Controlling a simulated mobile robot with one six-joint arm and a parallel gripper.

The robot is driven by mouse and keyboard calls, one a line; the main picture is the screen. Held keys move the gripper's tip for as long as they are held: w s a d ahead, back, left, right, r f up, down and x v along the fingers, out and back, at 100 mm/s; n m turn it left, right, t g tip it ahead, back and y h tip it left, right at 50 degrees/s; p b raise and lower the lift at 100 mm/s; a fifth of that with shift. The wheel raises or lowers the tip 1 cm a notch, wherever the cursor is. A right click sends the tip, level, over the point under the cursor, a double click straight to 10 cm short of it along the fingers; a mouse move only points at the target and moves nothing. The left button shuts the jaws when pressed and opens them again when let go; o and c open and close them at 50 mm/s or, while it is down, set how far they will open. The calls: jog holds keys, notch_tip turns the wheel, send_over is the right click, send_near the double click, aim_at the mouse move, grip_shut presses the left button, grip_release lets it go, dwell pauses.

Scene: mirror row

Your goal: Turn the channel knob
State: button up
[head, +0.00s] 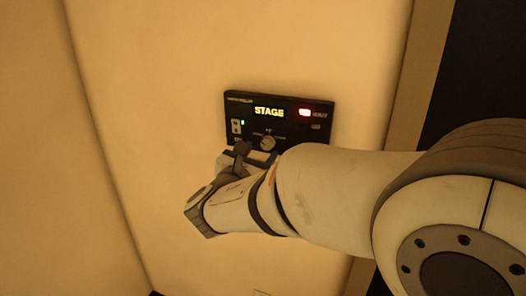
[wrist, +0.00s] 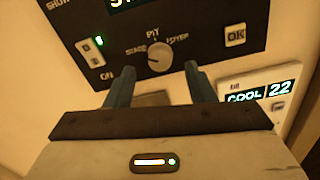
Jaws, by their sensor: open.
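The channel knob (head: 268,143) is a round grey dial on the lower middle of a black wall panel (head: 290,107). In the wrist view the knob (wrist: 159,57) has the labels STAGE, PIT and FOYER around it. Its exact pointing is hard to read. The panel's display (head: 269,113) reads STAGE. My gripper (wrist: 160,78) is open, its two fingers apart below the knob, one toward each side. Nothing is seen between the fingers. In the head view my gripper (head: 250,153) is just below the panel, partly hidden by my arm. Whether the fingers touch the panel is unclear.
A small switch with a green light (wrist: 90,48) is left of the knob, and an OK button (wrist: 235,35) is right. A white unit (wrist: 262,98) reading COOL 22 is below the panel. A dark opening (head: 480,70) is far right.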

jog(key=v, duration=0.4)
jog(key=shift+s+b, duration=0.25)
jog(key=shift+b, duration=0.05)
jog(key=s+d+f+m+g+h, duration=0.1)
jog(key=s+d+f+m+g, duration=0.35)
jog(key=d+m, duration=0.35)
jog(key=s+d+f+m+g+h, duration=0.1)
jog(key=s+d+f+m+g, duration=0.35)
jog(key=d, duration=0.65)
jog(key=s+f+m+g+y, duration=0.5)
jog(key=s+m+y, duration=0.3)
jog(key=m, duration=0.9)
jog(key=shift+s+f, duration=0.75)
jog(key=shift+s, duration=0.05)
jog(key=shift+d, duration=0.1)
jog(key=shift+c, duration=0.4)
